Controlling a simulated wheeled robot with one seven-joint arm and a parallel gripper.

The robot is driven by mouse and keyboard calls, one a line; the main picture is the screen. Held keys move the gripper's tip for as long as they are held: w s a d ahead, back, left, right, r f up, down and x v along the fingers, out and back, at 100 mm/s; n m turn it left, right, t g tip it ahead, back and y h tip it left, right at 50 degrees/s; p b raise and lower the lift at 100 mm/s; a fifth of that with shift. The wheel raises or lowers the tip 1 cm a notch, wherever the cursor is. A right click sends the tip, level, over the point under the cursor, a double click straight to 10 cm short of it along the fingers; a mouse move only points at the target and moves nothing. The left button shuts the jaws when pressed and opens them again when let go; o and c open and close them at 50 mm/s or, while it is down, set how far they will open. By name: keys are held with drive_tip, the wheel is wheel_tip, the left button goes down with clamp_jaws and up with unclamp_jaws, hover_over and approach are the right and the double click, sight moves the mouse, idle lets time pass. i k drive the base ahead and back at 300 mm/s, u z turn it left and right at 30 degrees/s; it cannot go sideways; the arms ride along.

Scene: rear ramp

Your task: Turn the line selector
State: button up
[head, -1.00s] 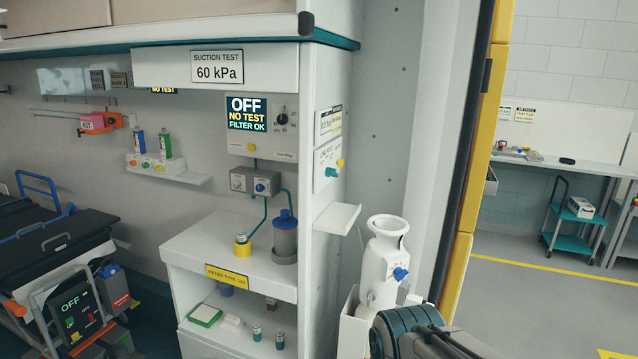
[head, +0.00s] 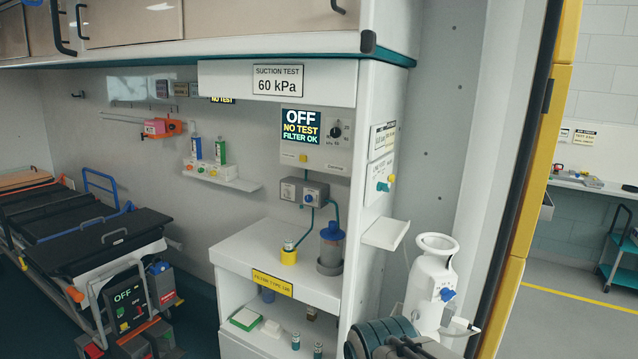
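A grey box with a blue knob (head: 310,195) is on the back wall below the suction panel. Green tubes run down from it, and it looks like the line selector, but its label is too small to read. The knob's exact pointing direction is unclear. The suction panel (head: 342,160) above has a dark dial and a screen reading "OFF, NO TEST, FILTER OK". A side-wall panel (head: 379,172) carries a teal and a yellow knob; its print is also unclear. My arm's dark and teal links show at the bottom edge. My gripper's fingers are not visible.
A white counter (head: 240,244) below the box holds a grey canister (head: 331,252) and a yellow-based cup (head: 289,257). A small side shelf (head: 386,233) juts out at right, near a white flared vessel (head: 429,293). A stretcher (head: 88,238) stands at left.

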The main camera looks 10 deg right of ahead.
sight(381, 186)
drive_tip(key=z, duration=0.15)
drive_tip(key=i, duration=0.95)
drive_tip(key=z, duration=0.5)
